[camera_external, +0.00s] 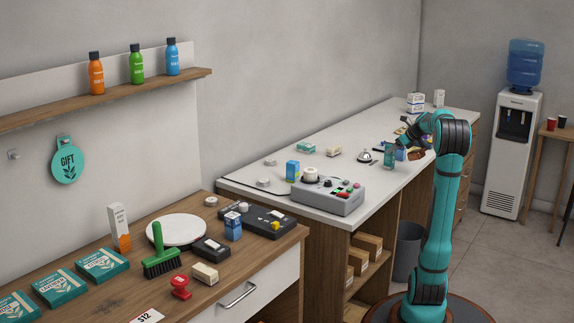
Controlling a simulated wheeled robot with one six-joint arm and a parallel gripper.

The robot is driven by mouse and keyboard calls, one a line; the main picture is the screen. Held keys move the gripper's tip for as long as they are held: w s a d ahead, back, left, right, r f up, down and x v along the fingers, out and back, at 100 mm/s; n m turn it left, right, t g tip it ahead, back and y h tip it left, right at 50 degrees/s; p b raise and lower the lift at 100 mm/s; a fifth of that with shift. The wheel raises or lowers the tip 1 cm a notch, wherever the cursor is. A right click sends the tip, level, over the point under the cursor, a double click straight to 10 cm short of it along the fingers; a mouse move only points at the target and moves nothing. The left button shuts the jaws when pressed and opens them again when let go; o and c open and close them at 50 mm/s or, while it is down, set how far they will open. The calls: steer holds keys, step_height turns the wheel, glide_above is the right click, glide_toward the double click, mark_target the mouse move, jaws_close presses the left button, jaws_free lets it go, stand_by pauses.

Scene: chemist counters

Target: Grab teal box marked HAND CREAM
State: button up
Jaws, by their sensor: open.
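A small teal box (390,155) stands upright on the white counter, right by my gripper; its label is too small to read. My gripper (398,148) is open at the end of my teal arm, low over the counter's right part. The fingers are small and partly hidden, so I cannot tell whether they are around the upright teal box or just beside it.
A service bell (366,156), a blue box (400,154) and a brown item (416,154) are close to my gripper. A grey keypad device (328,197) stands at the counter's near end. Teal packets (102,264) lie on the wooden counter (262,240).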

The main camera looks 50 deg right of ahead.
steer(key=shift+x, duration=2.7)
steer(key=shift+s, duration=0.1)
steer(key=shift+c, duration=0.2)
steer(key=c, duration=1.1)
